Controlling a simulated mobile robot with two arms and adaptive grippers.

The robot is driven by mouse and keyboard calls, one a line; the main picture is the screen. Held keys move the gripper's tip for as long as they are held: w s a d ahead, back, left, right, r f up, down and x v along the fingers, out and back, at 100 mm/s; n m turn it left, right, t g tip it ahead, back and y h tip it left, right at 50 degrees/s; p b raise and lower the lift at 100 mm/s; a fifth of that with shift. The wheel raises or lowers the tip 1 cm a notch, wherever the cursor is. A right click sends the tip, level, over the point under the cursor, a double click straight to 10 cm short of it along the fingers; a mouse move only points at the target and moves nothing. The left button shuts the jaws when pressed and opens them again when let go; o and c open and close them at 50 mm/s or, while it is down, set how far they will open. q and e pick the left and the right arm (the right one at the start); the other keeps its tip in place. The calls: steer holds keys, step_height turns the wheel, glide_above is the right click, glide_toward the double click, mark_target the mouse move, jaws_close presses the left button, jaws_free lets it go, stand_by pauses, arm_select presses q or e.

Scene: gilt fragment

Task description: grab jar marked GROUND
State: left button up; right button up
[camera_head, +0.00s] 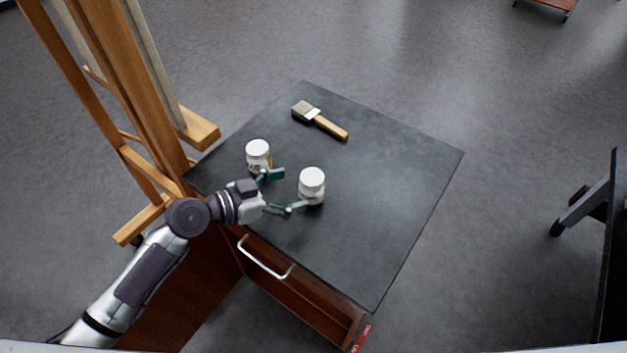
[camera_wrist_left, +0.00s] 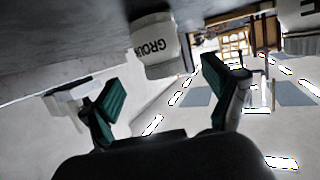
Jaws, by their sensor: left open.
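The jar marked GROUND (camera_wrist_left: 160,50) shows upside down in the left wrist view, white-lidded and pale, ahead of and between the open fingers. In the head view the white-lidded jar in front of my left gripper (camera_head: 285,191) appears to be this one (camera_head: 312,187); its label cannot be read there. It stands upright on the dark tabletop (camera_head: 385,190). My left gripper is open and empty, its green-padded fingers (camera_wrist_left: 160,90) pointing at the jar. A second white-lidded jar (camera_head: 258,154) stands just beside the far finger; it also shows in the left wrist view (camera_wrist_left: 302,22).
A flat brush (camera_head: 325,123) lies towards the back of the tabletop. A wooden easel (camera_head: 135,100) stands close by the left edge. A drawer with a metal handle (camera_head: 265,262) is at the front. The tabletop's right side is clear.

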mark_target(302, 184)
arm_select(q)
steer(key=shift+w+d+p, duration=0.5)
steer(key=shift+w+d, duration=0.05)
steer(key=shift+d, duration=0.35)
steer(key=p+x, duration=0.1)
steer(key=x, duration=0.2)
steer(key=shift+w+d+f, duration=0.15)
steer(key=shift+w+d, duration=0.1)
steer(key=shift+w+d+f, duration=0.1)
steer(key=shift+w+d, duration=0.05)
steer(key=shift+d, duration=0.05)
steer(key=shift+c, duration=0.3)
steer(key=shift+a, duration=0.1)
steer(key=shift+c, duration=1.3)
steer(key=c, duration=1.2)
arm_select(e)
steer(key=shift+w+d+r, duration=0.3)
steer(key=shift+d+r, duration=0.2)
steer(key=shift+r, duration=0.15)
steer(key=shift+w+d+r, duration=0.3)
steer(key=shift+d+r, duration=0.2)
steer(key=shift+r, duration=0.15)
